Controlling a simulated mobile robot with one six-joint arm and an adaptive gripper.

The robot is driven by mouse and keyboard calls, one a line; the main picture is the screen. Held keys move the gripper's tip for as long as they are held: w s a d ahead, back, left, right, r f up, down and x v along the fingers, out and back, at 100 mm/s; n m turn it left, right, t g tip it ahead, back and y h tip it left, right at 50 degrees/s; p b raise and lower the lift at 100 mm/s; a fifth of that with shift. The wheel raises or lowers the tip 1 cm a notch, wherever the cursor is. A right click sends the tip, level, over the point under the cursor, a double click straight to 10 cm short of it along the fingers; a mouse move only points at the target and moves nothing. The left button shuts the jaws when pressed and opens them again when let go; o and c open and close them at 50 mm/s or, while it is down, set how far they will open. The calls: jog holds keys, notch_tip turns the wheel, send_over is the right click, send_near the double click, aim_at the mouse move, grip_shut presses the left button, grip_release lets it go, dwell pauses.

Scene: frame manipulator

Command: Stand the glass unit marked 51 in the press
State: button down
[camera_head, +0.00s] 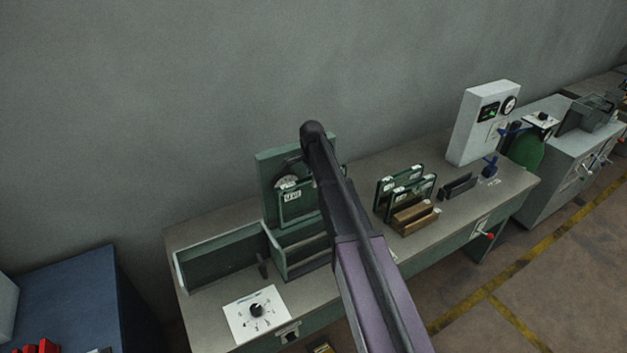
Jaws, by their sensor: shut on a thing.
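A green-framed glass unit (298,208) with a white label hangs upright near the middle of the head view; the label is too small to read surely. My gripper (297,180), partly hidden behind my arm, is shut on its top edge. The unit is in front of the tall green back plate (268,176) of what looks like the press. Below it is the press's green open box (284,264). I cannot tell whether the unit's lower edge is inside the box or above it. My arm hides the right side of the press.
More green-framed glass units (386,190) stand in a rack right of my arm, behind brown wooden blocks (415,218). An empty green tray (222,256) lies left of the press. A grey gauge box (482,122) stands further right.

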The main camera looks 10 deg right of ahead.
jog(key=shift+f+b, duration=9.75)
jog(key=shift+f, duration=0.3)
jog(key=shift+f+b, duration=0.25)
jog(key=shift+b, duration=0.05)
jog(key=shift+c, duration=2)
grip_release()
